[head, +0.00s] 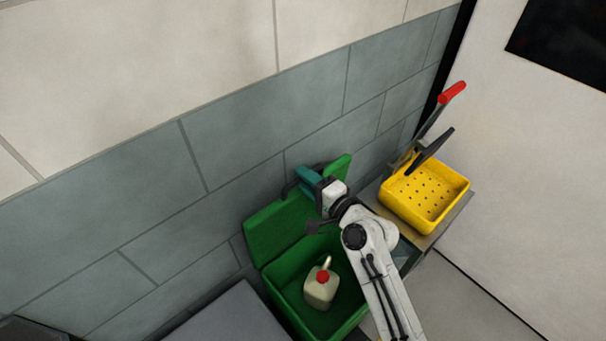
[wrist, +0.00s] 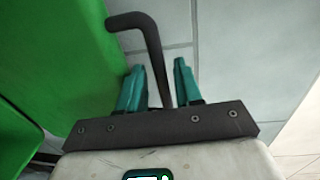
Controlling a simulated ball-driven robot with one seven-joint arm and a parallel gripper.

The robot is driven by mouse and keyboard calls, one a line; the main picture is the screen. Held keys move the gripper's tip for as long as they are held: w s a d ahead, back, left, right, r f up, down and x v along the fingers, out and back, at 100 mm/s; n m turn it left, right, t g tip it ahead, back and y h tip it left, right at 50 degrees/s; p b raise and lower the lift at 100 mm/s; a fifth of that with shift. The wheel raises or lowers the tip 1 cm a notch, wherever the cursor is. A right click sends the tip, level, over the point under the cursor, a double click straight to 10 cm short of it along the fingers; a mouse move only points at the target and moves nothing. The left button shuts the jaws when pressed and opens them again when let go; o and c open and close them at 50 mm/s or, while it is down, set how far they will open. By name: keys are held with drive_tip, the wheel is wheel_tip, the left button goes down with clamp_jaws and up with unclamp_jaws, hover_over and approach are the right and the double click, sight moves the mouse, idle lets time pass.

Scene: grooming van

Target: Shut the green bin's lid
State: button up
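The green bin (head: 284,283) stands against the tiled wall. Its green lid (head: 277,229) is open, tilted up and back toward the wall; part of it also shows at the left of the wrist view (wrist: 60,60). A dark bent handle (wrist: 150,45) comes off the lid. My gripper (head: 308,178) is at the lid's upper right part, by the handle. In the wrist view my gripper's teal fingers (wrist: 158,75) are apart, with the handle between them and gaps visible on both sides. Part of the lid is hidden behind my gripper and arm.
A cream jug (head: 321,288) with a red cap stands inside the bin. A grey surface (head: 232,318) lies left of the bin.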

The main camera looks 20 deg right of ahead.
drive_tip(key=shift+x, duration=0.75)
drive_tip(key=shift+c, duration=0.2)
clamp_jaws()
